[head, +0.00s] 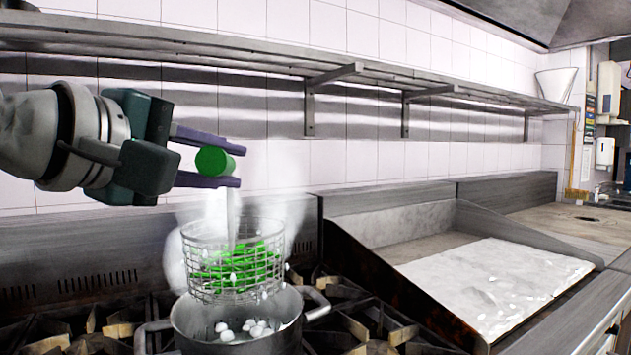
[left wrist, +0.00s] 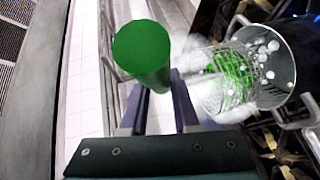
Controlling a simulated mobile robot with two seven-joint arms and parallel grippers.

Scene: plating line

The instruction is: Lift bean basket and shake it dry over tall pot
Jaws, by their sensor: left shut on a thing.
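The bean basket (head: 230,290) is a wire mesh basket with green beans (head: 238,268) inside. It hangs roughly upright above the mouth of the tall pot (head: 180,325), with its lower part close to the pot's rim. My left gripper (head: 208,162) is shut on the basket's green handle (head: 215,161), above and slightly left of the pot. The handle (left wrist: 142,52) also shows between the fingers in the left wrist view, with the basket (left wrist: 232,72) and the pot (left wrist: 283,62) beyond it. White blobs lie in the pot and around the basket. My right gripper is not in view.
The pot stands on a black stove grate (head: 350,325). A flat griddle (head: 440,290) with a pale top is to the right. A metal wall shelf (head: 270,58) runs above the gripper. White steam surrounds the basket.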

